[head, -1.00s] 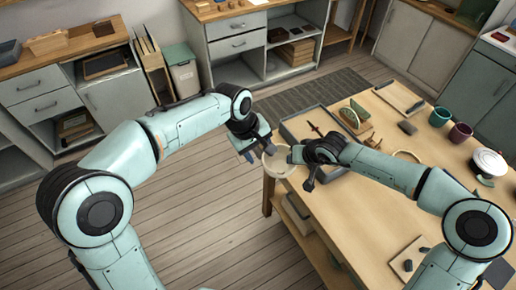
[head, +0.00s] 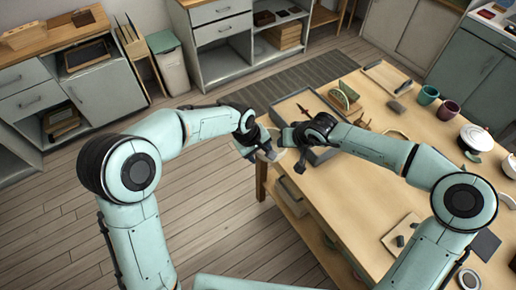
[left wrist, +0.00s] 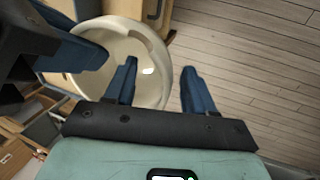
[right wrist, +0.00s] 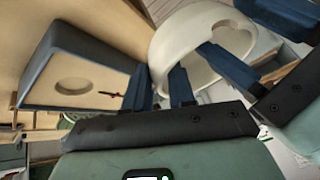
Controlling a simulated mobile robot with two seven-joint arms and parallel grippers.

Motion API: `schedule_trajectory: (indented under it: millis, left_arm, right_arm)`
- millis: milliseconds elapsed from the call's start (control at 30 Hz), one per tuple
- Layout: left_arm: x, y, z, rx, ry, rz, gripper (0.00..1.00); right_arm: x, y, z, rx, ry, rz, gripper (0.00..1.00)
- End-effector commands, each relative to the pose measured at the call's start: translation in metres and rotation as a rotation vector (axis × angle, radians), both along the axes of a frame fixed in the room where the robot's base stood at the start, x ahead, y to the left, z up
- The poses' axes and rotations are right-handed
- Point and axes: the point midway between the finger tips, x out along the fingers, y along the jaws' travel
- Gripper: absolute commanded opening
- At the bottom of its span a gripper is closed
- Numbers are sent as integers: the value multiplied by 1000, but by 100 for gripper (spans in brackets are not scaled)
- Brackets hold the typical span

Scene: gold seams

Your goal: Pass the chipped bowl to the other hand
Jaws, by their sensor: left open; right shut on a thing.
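The cream chipped bowl hangs in the air off the table's near left corner, between my two grippers. It fills much of the left wrist view (left wrist: 141,46) and shows in the right wrist view (right wrist: 190,42). My right gripper (right wrist: 160,88) is shut on its rim. My left gripper (left wrist: 160,85) is open at the bowl: one finger is over the inside and the other outside, with the rim between them. I cannot tell whether a finger touches the wall. A small white patch shows inside the bowl; I cannot make out the chip clearly.
The wooden table (head: 350,205) lies under my right arm. A grey-rimmed tray (head: 272,107) is close behind the grippers. A green cup (head: 428,95) and a purple cup (head: 448,110) stand at the right. Floor (head: 210,215) is free left of the table.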

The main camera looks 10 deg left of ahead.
Motion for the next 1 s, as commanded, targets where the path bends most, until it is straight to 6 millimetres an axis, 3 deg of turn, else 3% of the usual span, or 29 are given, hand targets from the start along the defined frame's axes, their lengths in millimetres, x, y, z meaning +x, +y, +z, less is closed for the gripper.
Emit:
schedule_trajectory:
  millis: [167, 300, 467, 500, 567, 867, 1000]
  left_arm:
    - [0, 0, 0, 0, 0, 0, 51]
    - [0, 0, 0, 1, 0, -1, 5]
    - [-1, 0, 0, 2, 3, -2, 4]
    - [-1, -1, 0, 1, 1, -3, 1]
    - [-1, -1, 0, 0, 1, -3, 0]
    - [0, 0, 1, -1, -1, -1, 0]
    - [0, 0, 1, -1, -1, -1, 0]
  right_arm:
    - [0, 0, 1, 1, -2, 0, 0]
    - [0, 0, 1, 1, -2, 0, 0]
    - [1, 0, 1, 2, -4, 0, 0]
    - [1, 0, 1, 2, -4, 0, 34]
    - [1, 0, 1, 2, -4, 0, 53]
    - [0, 0, 1, 0, -1, 0, 54]
    - [-4, -4, 11, 1, -2, -2, 54]
